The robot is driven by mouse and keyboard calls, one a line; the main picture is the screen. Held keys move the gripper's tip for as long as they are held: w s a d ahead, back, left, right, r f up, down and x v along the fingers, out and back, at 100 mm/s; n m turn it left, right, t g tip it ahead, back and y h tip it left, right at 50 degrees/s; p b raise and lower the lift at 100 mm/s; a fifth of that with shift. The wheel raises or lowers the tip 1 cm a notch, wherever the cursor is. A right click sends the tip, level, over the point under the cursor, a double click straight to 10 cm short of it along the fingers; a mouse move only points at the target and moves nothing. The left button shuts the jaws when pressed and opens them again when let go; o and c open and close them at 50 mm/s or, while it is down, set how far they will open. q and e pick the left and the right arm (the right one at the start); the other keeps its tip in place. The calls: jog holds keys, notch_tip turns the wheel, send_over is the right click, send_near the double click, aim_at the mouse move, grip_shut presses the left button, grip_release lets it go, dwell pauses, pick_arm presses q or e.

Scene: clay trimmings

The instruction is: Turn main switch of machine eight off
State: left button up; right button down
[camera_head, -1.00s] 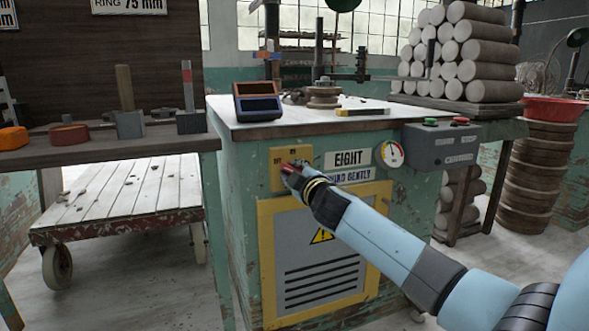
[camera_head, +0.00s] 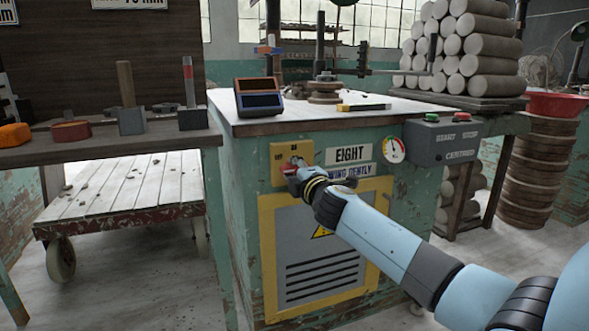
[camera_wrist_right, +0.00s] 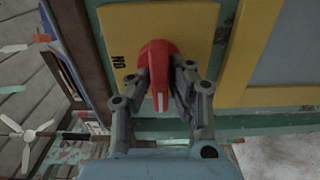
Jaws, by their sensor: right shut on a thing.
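Machine eight is the green cabinet with the EIGHT plate (camera_head: 348,154). A yellow switch plate (camera_head: 277,150) sits on its front at the upper left, with small dark labels at its left and top. My right gripper (camera_head: 294,167) is at this plate, shut on the red main switch (camera_head: 289,170), which it partly hides. In the right wrist view the red switch handle (camera_wrist_right: 159,60) lies between the two grey fingers, its white line towards the palm. My left gripper is not in view.
A grey start/stop box (camera_head: 441,142) and a round gauge (camera_head: 393,150) are to the right of the plate. A yellow-framed vent panel (camera_head: 266,250) is below. A bench (camera_head: 110,151) and a white cart (camera_head: 120,195) stand at the left.

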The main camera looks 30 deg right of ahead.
jog(key=shift+f, duration=0.15)
jog(key=c, duration=1.3)
grip_release()
jog(key=v, duration=1.2)
